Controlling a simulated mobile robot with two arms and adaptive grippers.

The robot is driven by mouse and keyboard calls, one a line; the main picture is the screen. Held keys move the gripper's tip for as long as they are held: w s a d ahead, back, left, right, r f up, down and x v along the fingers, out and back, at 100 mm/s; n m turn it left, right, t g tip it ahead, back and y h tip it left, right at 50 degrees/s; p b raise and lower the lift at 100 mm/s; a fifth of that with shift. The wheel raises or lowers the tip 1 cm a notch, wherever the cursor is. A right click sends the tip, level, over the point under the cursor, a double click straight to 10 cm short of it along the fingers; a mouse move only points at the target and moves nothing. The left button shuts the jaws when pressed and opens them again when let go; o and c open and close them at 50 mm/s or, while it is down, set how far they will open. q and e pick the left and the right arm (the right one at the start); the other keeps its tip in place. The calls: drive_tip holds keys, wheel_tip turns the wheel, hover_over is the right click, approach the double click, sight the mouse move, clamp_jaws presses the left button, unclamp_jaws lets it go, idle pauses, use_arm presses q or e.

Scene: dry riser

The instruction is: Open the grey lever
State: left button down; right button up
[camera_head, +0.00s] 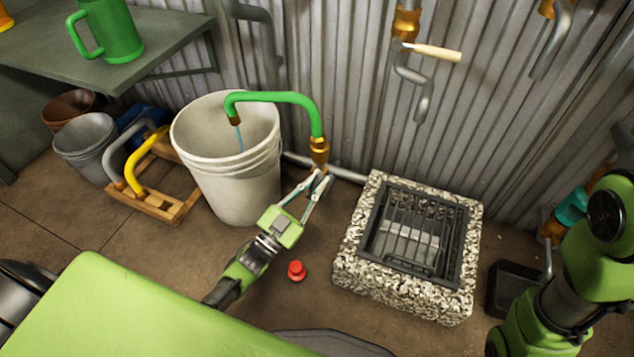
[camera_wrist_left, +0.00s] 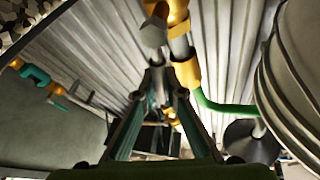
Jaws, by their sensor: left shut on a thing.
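My left gripper (camera_head: 318,181) reaches from the lower left to the brass valve (camera_head: 319,152) under the green spout (camera_head: 275,97). Its fingers are closed at a small grey piece, apparently the grey lever, just below the brass; they cover most of it in the head view. In the left wrist view, the fingers of my left gripper (camera_wrist_left: 160,82) converge below a rounded grey end, seemingly the lever (camera_wrist_left: 153,36), beside the brass fitting (camera_wrist_left: 186,72). The lever's exact angle is hard to tell. A thin blue stream (camera_head: 240,141) hangs from the spout's mouth. My right gripper is out of view.
A white bucket (camera_head: 228,185) stands under the spout, close left of my left gripper. A stone-rimmed drain (camera_head: 345,265) is to the right. A red knob (camera_head: 296,271) lies on the floor. A corrugated wall (camera_head: 350,60) with pipes stands behind.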

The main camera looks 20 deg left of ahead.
use_arm(q)
drive_tip(key=c, duration=2.1)
unclamp_jaws()
drive_tip(key=v, duration=1.2)
drive_tip(key=shift+a, duration=0.1)
